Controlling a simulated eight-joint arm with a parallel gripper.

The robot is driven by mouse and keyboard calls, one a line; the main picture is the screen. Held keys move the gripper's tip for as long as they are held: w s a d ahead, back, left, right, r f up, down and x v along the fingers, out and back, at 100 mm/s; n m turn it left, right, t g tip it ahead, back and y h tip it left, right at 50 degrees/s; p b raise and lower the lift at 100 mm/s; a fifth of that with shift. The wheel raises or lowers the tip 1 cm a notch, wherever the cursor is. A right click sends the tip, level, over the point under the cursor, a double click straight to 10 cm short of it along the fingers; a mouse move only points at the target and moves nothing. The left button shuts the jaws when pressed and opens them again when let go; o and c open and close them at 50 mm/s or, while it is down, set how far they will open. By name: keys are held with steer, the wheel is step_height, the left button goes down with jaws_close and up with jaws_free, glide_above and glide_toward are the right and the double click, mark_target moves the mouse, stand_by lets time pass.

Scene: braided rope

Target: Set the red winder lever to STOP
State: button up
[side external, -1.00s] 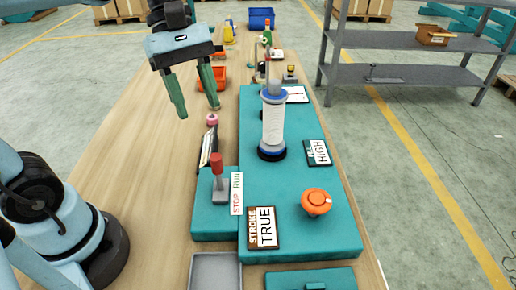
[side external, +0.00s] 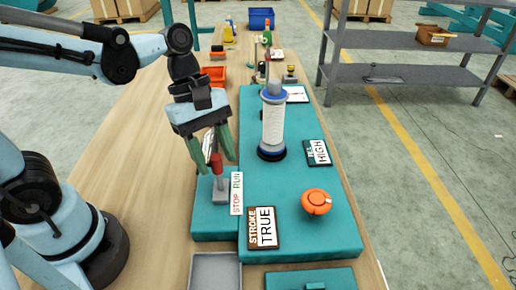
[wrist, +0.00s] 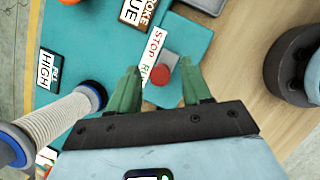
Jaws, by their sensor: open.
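The winder lever has a red knob (side external: 217,168) on a grey stem and base, on a teal block at the left of the machine. The STOP/RUN label (side external: 237,194) lies right of it, STOP at the near end and RUN at the far end. The lever stands near upright; I cannot tell its exact setting. My gripper (side external: 216,166) is open just above it, fingers on either side of the knob in the side view.
A white spool (side external: 273,122) stands upright on the teal machine (side external: 290,200), right of my gripper. An orange knob (side external: 316,202) and a STROKE TRUE sign (side external: 262,228) sit nearer. A grey tray (side external: 215,270) lies at the front.

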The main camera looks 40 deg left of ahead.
steer(key=shift+d+f, duration=0.2)
steer(key=shift+f, duration=0.35)
steer(key=shift+c, duration=0.2)
jaws_close()
